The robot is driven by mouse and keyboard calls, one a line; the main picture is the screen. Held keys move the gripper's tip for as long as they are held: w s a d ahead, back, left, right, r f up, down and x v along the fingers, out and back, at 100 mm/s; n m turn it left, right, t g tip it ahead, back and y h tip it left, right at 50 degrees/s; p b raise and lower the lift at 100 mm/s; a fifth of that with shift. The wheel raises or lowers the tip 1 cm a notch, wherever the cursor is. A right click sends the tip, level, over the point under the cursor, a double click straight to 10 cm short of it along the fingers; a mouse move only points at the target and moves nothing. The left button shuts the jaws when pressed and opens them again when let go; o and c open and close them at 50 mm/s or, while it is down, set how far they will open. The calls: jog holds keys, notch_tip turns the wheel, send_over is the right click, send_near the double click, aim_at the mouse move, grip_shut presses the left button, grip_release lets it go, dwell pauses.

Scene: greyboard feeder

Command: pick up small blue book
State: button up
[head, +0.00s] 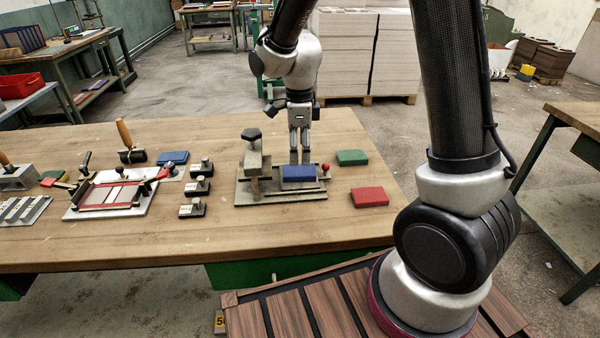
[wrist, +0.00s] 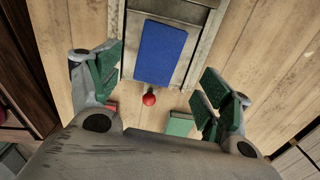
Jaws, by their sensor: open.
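A small blue book (head: 299,173) lies flat on the metal plate of a clamp-like device on the wooden table. It also shows in the wrist view (wrist: 161,52), at the top middle, with its whole upper face in sight. My gripper (head: 299,160) points straight down at this book, its fingertips near the book's far edge in the head view. In the wrist view my gripper (wrist: 160,82) is open and empty, with green-padded fingers wide apart left and right of the book. Whether the fingertips have reached the book's height is unclear. A second blue book (head: 173,157) lies farther left on the table.
A device (head: 282,194) with a black-knobbed post (head: 251,150) surrounds the book's left side; a red knob (head: 325,168) stands close right. Green (head: 352,157) and red (head: 370,196) books lie to the right. The table's front right is clear.

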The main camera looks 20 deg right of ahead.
aim_at(299, 170)
notch_tip(299, 170, down, 6)
jog(key=shift+s+f, duration=0.1)
jog(key=shift+s, duration=0.05)
jog(key=c, duration=1.1)
